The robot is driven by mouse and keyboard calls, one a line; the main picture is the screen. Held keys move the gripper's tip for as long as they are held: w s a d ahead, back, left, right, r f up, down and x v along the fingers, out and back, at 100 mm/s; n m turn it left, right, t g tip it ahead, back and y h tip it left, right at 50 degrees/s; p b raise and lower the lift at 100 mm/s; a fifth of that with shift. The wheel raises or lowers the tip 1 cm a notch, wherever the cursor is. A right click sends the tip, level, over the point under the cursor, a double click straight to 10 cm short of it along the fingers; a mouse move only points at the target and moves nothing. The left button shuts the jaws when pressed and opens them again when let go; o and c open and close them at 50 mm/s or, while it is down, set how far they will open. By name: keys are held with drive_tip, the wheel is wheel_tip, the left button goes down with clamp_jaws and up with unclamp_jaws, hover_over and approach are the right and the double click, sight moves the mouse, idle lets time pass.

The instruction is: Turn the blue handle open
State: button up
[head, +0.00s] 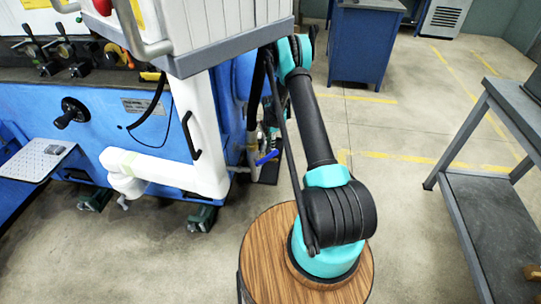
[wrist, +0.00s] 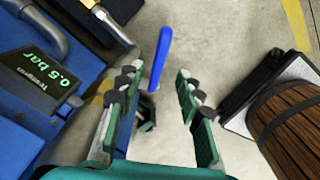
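The blue handle (wrist: 161,58) is a slim lever in the wrist view, just beyond my fingertips and nearer the left finger. It also shows in the head view (head: 267,158), low beside the blue machine's right side, at the end of some pipework. My gripper (wrist: 160,80) is open, its two fingers apart with nothing held between them. The handle's lower end runs down toward the gap between the fingers. I cannot tell whether a finger touches it. In the head view my gripper is hard to make out among dark parts above the handle.
A pressure display (wrist: 42,80) reading 0.5 bar and a grey pipe (wrist: 45,30) are close on the left in the wrist view. The blue machine (head: 150,140) stands left. A grey table (head: 490,220) stands right.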

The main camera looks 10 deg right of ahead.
sight(271, 153)
wheel_tip(271, 153, down, 9)
drive_tip(key=shift+f, duration=0.2)
drive_tip(key=shift+c, duration=0.5)
clamp_jaws()
